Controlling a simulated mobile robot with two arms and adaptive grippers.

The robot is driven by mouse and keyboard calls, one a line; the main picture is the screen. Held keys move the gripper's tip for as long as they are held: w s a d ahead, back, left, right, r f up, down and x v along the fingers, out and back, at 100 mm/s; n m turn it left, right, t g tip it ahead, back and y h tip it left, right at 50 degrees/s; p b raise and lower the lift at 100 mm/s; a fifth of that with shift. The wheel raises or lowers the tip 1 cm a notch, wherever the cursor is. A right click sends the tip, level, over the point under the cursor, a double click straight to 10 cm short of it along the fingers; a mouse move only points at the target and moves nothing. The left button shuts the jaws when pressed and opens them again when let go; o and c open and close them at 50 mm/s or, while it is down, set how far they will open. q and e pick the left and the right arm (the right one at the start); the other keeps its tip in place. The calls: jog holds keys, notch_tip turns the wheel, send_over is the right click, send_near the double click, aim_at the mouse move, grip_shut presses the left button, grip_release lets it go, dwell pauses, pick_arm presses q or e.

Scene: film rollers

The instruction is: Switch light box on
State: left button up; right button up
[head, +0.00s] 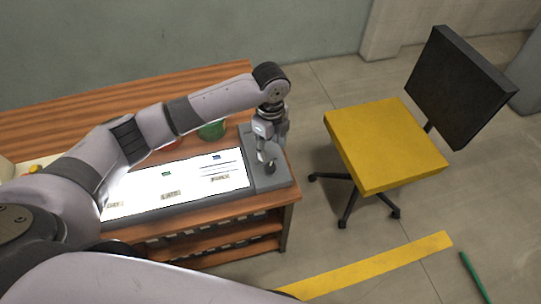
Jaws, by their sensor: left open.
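The light box (235,181) lies on a wooden table, and its white panel is brightly lit. Small labels and coloured marks show on the panel. A grey end section (277,181) forms its right side. My left gripper (267,166) points down over this grey section, with its fingers at or just above a small dark part there. The gripper is open. I cannot tell whether it touches that part. My left arm covers the left part of the light box. My right gripper is not in view.
The wooden table (60,112) has open shelves below. A green container (212,130) stands behind the light box, partly behind my arm. A yellow office chair (385,143) stands right of the table. A yellow strip (375,266) and a green stick (475,277) lie on the floor.

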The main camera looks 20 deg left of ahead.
pick_arm(q)
jog(key=shift+r, duration=1.35)
